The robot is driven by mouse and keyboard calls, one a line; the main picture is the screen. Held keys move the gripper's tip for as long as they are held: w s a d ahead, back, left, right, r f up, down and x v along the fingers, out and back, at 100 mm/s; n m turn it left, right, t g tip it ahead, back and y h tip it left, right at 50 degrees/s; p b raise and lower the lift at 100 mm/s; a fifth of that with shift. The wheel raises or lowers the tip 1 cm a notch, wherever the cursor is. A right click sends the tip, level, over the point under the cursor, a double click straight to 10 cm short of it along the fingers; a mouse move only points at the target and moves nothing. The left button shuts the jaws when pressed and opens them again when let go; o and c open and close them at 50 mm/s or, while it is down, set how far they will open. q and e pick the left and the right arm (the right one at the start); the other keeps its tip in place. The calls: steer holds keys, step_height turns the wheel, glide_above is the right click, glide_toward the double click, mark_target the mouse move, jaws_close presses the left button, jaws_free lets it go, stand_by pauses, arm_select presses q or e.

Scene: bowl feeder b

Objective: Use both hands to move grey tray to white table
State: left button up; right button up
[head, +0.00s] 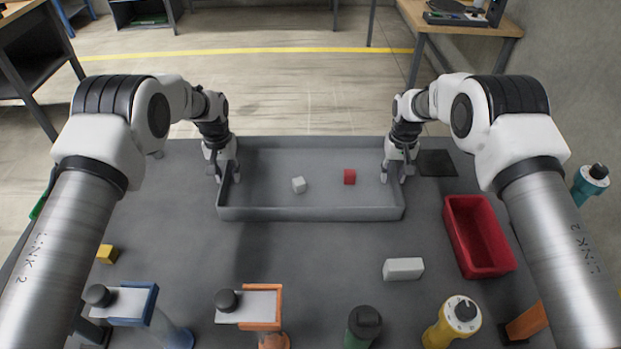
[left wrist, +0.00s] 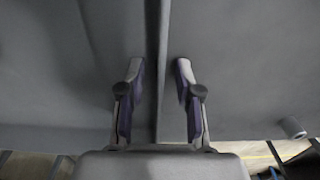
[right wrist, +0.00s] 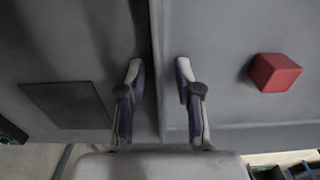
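The grey tray (head: 310,214) sits on a dark grey table, with a white cube (head: 298,185) and a red cube (head: 349,177) inside it. My left gripper (head: 226,178) is at the tray's left wall, fingers apart. In the left wrist view, the tray wall (left wrist: 153,45) runs between the open fingers (left wrist: 159,65), with gaps at both sides. My right gripper (head: 396,178) is at the right wall, also open. In the right wrist view, the wall (right wrist: 158,45) lies between its fingers (right wrist: 159,65). I cannot identify a white table in these views.
Several bottles and stands, including a yellow bottle (head: 441,333), line the near edge. A yellow cube (head: 107,254) lies at left. A dark pad (head: 437,163) lies right of the tray.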

arm_select(q)
jaws_close()
arm_select(e)
jaws_close()
arm_select(q)
steer(key=shift+r, duration=0.15)
arm_select(e)
steer(key=shift+r, duration=0.15)
